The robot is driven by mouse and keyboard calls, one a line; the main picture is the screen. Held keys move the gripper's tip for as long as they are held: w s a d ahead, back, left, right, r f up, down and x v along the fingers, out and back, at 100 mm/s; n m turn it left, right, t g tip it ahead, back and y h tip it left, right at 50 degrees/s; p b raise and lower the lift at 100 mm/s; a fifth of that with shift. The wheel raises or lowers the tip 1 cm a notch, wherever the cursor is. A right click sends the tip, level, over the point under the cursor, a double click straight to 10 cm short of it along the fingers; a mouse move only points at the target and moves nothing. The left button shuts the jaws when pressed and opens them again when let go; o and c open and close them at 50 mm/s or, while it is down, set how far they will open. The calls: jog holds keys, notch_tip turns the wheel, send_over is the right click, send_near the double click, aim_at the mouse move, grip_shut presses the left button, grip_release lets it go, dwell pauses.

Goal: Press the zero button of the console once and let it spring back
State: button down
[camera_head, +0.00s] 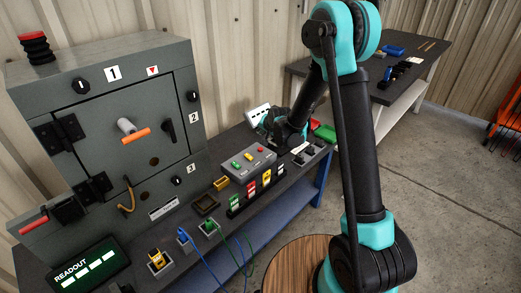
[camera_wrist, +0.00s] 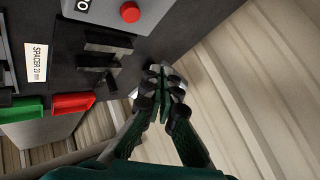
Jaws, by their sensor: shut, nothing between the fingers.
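The console (camera_head: 248,166) is a grey box on the bench with green, yellow and red buttons on its top. The red button (camera_head: 260,150) sits at its far right end. In the wrist view only a corner of the console (camera_wrist: 103,14) shows, with the red button (camera_wrist: 130,12) and a white label reading "0" (camera_wrist: 83,5) beside it. My gripper (camera_wrist: 165,78) is shut and empty, with its fingertips apart from the red button, below and right of it in the wrist view. In the head view my gripper (camera_head: 268,132) is just behind the console, partly hidden by my arm.
Black blocks (camera_wrist: 103,62) and a "SPACER 20 mm" label (camera_wrist: 37,62) lie near the console. Green (camera_wrist: 20,110) and red (camera_wrist: 73,103) bins are at the bench edge. A grey cabinet (camera_head: 75,85) stands left. Coloured modules (camera_head: 250,190) line the console's front.

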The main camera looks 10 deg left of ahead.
aim_at(261, 149)
jog(key=shift+f, duration=3.4)
jog(key=shift+f, duration=0.1)
jog(key=shift+f, duration=0.35)
jog(key=shift+f, duration=0.4)
jog(key=shift+r, duration=0.85)
jog(key=shift+r, duration=2.5)
